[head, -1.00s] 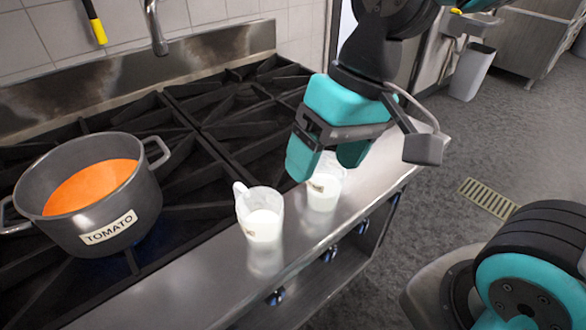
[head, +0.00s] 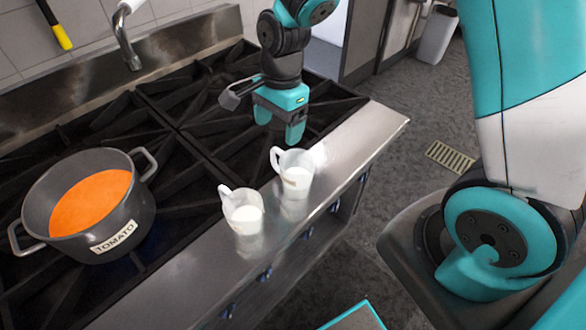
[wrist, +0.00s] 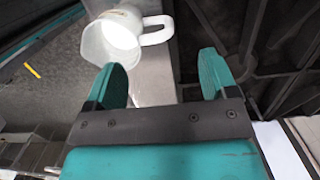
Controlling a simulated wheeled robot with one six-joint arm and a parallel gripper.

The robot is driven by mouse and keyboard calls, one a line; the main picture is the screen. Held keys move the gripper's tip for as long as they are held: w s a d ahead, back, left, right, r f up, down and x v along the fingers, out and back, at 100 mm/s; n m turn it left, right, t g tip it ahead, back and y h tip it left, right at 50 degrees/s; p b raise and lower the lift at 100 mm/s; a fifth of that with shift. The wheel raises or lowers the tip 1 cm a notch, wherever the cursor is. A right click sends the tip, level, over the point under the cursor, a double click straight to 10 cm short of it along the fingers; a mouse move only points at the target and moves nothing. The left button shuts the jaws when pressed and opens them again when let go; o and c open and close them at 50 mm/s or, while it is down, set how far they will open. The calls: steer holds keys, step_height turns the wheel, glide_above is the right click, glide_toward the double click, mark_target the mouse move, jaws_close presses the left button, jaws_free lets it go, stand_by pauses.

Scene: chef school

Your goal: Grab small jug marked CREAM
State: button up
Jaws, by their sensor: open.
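Two small white jugs stand upright on the steel front ledge of the stove, the left jug (head: 243,213) and the right jug (head: 297,172). Both hold white liquid, and their handles point back-left. The right jug bears a small label too small to read; I cannot tell which is marked CREAM. My gripper (head: 279,128) is open and empty, over the burner grates just behind the right jug. In the wrist view, a jug (wrist: 118,38), apparently the right one, lies beyond the open fingers (wrist: 163,65), its handle towards the gap between them.
A dark pot (head: 128,215) of orange soup labelled TOMATO stands on the left burners. Black grates (head: 190,130) cover the stove behind the jugs. A tap (head: 126,45) stands at the back. The ledge (head: 362,130) right of the jugs is clear.

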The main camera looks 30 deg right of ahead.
mark_target(278, 148)
steer(key=f, duration=0.2)
steer(key=f+p, duration=0.1)
steer(key=f, duration=0.2)
steer(key=f+p, duration=0.1)
steer(key=f, duration=0.2)
steer(key=shift+s+a+f, duration=0.1)
steer(key=shift+s+a, duration=0.25)
steer(key=shift+a, duration=0.05)
steer(key=c, duration=1)
steer(key=shift+c, duration=0.2)
steer(key=shift+r, duration=0.2)
